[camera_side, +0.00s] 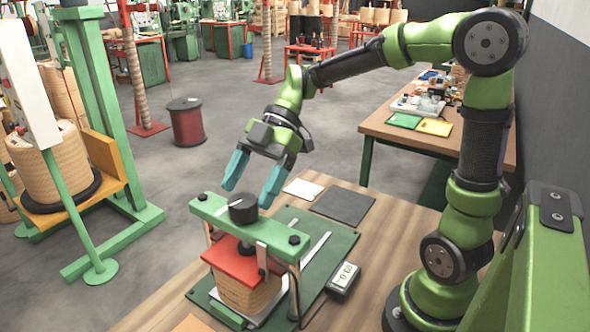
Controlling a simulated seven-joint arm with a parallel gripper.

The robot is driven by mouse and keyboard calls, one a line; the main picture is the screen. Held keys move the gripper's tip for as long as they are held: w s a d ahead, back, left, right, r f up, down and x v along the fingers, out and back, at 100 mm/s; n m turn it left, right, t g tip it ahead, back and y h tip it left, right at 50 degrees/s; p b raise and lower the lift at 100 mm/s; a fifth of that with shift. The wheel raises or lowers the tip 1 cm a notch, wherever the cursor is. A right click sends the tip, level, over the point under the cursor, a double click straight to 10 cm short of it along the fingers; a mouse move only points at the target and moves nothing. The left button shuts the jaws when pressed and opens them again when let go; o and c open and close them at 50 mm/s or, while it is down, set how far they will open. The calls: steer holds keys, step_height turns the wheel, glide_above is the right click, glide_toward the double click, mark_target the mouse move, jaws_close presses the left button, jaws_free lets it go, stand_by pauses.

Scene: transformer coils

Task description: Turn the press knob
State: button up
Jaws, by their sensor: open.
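The press knob (243,208) is a black round knob on top of the press's green crossbar (270,232). Below the crossbar, a red plate (243,262) rests on a tan wound coil (247,291). The press stands on a green base plate (325,250). My gripper (252,187) has teal fingers, which are open and point down. It is just above and behind the knob, its fingers apart on either side. The right finger looks close to the knob, but I cannot tell whether it touches. Nothing is between the fingers.
A small grey meter (343,281) sits right of the press. A white card (303,188) and a dark mat (343,205) lie behind it on the wooden table (400,232). A green coil-winding stand (95,150) is at left. The floor between is clear.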

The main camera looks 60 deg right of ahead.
mark_target(243, 200)
steer(key=shift+x, duration=1.6)
steer(key=c, duration=1)
